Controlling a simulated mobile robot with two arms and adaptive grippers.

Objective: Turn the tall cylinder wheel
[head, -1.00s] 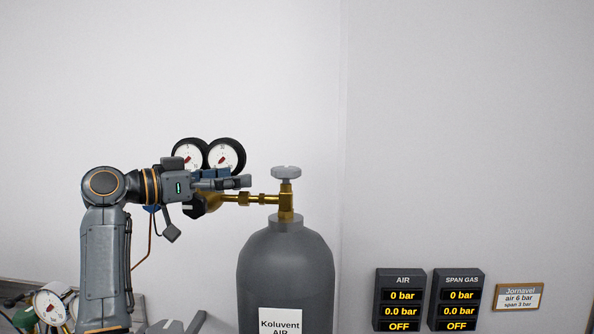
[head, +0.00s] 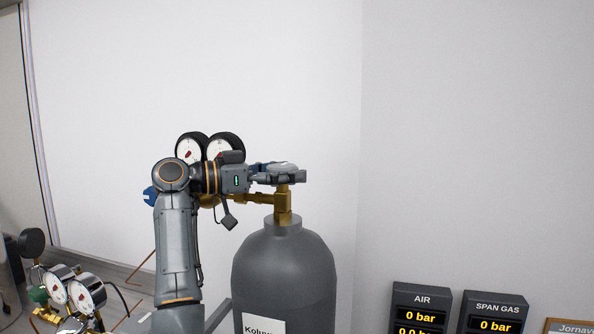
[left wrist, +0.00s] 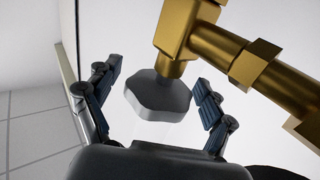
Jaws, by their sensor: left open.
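The tall grey cylinder (head: 284,270) stands upright in the head view, with a brass valve (head: 283,205) on top. Its pale grey wheel (head: 283,167) sits on the brass stem and is partly hidden behind my left gripper (head: 290,177). In the left wrist view the wheel (left wrist: 158,97) lies between the two open fingers of my left gripper (left wrist: 155,95), with a gap visible on each side. The brass valve (left wrist: 185,35) runs beyond the wheel. My right gripper is not in view.
Two round gauges (head: 222,147) stand behind my left arm, by the brass fitting. More gauges (head: 72,290) are at the lower left. Wall displays for AIR (head: 421,310) and SPAN GAS (head: 494,315) are at the lower right. The wall space above the cylinder is clear.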

